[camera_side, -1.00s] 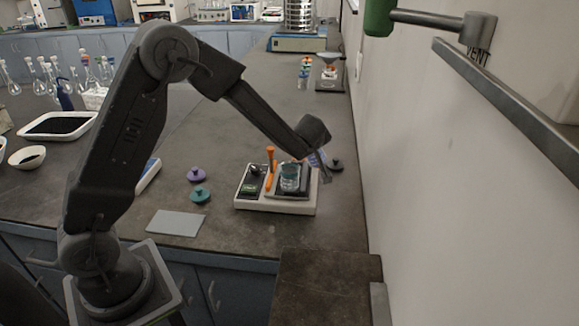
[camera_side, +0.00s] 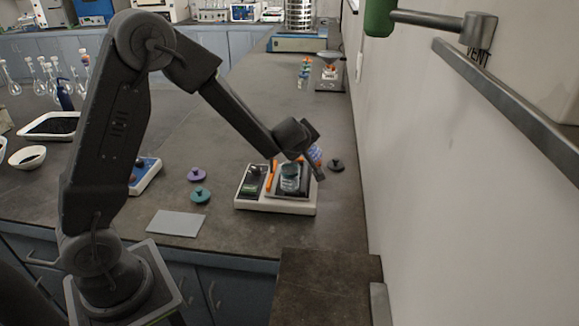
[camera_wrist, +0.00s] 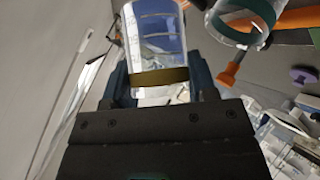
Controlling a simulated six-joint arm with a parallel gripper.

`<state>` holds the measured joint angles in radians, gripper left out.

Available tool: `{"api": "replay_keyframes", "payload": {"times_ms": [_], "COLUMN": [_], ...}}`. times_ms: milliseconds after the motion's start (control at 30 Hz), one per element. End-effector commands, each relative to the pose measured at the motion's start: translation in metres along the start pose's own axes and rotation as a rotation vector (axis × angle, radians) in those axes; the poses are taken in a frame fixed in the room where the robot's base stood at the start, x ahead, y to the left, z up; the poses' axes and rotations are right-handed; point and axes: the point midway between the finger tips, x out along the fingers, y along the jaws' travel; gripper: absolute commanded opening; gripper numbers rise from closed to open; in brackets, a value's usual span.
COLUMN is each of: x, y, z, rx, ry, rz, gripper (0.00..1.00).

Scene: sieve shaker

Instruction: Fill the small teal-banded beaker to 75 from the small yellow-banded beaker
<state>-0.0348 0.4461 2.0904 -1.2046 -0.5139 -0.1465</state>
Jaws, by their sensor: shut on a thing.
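The small yellow-banded beaker (camera_wrist: 157,45) is clear, with a bluish look inside, and sits between my fingers in the wrist view. My gripper (camera_side: 316,168) is shut on it around the yellow band (camera_wrist: 158,77). In the side view the held beaker (camera_side: 315,154) shows partly behind my wrist, above and right of the teal-banded beaker. The teal-banded beaker (camera_side: 290,180) stands upright on the plate of a white balance (camera_side: 275,208). It also shows in the wrist view (camera_wrist: 262,14), apart from the held beaker. The liquid levels are too small to read.
An orange upright piece (camera_side: 271,175) stands beside the teal-banded beaker. A black lid (camera_side: 336,165) lies right of the balance, near the wall. Purple (camera_side: 196,174) and teal (camera_side: 200,195) lids and a grey pad (camera_side: 176,223) lie to the left.

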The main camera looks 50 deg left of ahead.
Motion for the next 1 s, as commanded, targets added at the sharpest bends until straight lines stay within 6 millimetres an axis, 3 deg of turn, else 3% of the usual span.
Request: {"api": "replay_keyframes", "payload": {"times_ms": [1000], "x": [-0.0024], "y": [-0.0011], "z": [-0.0025], "rx": [-0.044], "ry": [-0.009], "rz": [0.043], "gripper": [0.26]}}
